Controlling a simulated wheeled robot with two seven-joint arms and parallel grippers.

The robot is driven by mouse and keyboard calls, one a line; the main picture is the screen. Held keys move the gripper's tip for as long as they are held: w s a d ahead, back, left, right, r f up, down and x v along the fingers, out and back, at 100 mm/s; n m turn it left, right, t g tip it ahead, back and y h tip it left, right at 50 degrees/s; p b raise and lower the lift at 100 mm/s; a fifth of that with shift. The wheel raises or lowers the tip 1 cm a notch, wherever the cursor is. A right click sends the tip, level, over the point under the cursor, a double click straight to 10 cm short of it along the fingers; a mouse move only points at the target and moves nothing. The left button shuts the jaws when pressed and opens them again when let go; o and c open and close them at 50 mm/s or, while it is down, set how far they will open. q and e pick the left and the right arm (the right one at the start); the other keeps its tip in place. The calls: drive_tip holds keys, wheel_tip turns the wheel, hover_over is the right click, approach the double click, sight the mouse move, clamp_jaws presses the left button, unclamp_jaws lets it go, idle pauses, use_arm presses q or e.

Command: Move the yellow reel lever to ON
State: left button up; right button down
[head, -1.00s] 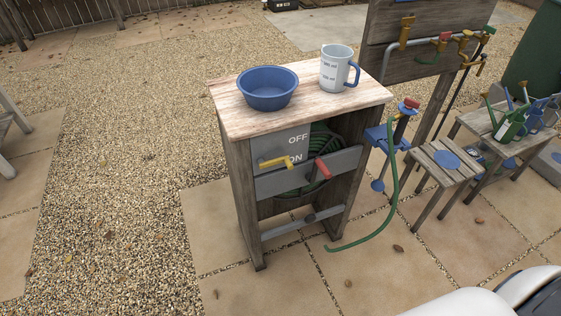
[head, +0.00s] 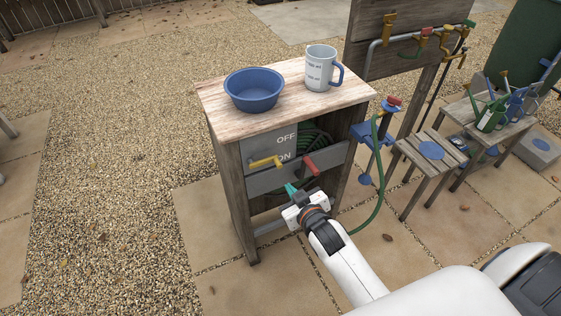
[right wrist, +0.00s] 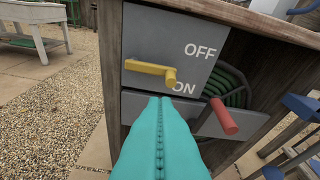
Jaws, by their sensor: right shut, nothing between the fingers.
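The yellow reel lever (head: 266,161) sits on the grey panel of the wooden hose cabinet, with its grip toward the right. It also shows in the right wrist view (right wrist: 152,70), lying nearly level between the OFF label (right wrist: 200,50) above and the ON label (right wrist: 184,88) below. The handle end partly covers the ON label's left side in the head view. My right gripper (head: 291,188) is shut and empty, in front of the cabinet and below the lever. Its teal fingers (right wrist: 160,103) point at the panel just under the lever, apparently apart from it. My left gripper is not in view.
A red handle (head: 311,166) sticks out right of the lever, with a coiled green hose (head: 313,140) behind it. A blue bowl (head: 254,89) and a measuring jug (head: 320,68) stand on the cabinet top (head: 290,105). A tap post with a hose stands at right.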

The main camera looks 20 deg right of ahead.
drive_tip(key=shift+t, duration=0.6)
drive_tip(key=r, duration=0.5)
drive_tip(key=shift+w+d+r, duration=0.15)
drive_tip(key=shift+w+r, duration=0.05)
drive_tip(key=shift+r, duration=0.2)
hover_over(281, 164)
drive_tip(key=s+a, duration=0.2)
wheel_tip(281, 164, down, 2)
drive_tip(key=f, duration=0.3)
drive_tip(key=shift+w+d+p, duration=0.2)
drive_tip(key=shift+d+p, duration=0.15)
drive_tip(key=shift+p, duration=0.05)
drive_tip(key=shift+d+f, duration=0.2)
drive_tip(key=shift+f, duration=0.5)
